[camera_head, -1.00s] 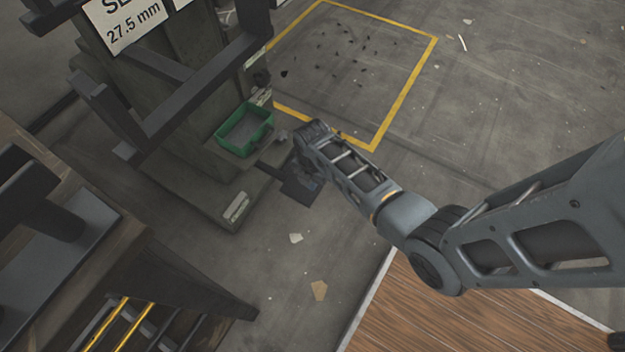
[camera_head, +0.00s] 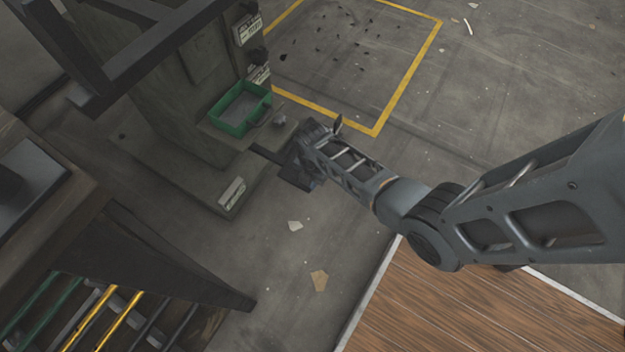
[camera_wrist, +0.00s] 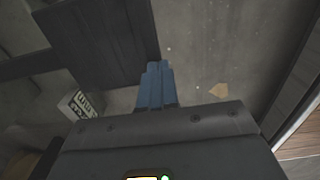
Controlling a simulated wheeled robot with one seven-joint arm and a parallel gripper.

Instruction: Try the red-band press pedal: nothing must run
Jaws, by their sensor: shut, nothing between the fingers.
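The press (camera_head: 165,85) is a dark grey-green machine at the upper left in the head view; no red band shows on it. Its pedal (camera_head: 293,181) is a dark flat plate near the floor, at the end of a dark bar from the press base. My arm's end partly covers it. In the wrist view the pedal (camera_wrist: 100,38) is a large dark plate at upper left. My gripper (camera_wrist: 156,66) has its blue fingers together and empty, with tips by the plate's lower right edge. I cannot tell whether they touch it.
A green bin (camera_head: 241,110) sits on a ledge of the press. A yellow floor outline (camera_head: 408,82) with dark scraps lies behind. A dark bench (camera_head: 150,255) with coloured rods is at lower left. Grey floor with small litter is open between bench and wooden platform (camera_head: 480,310).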

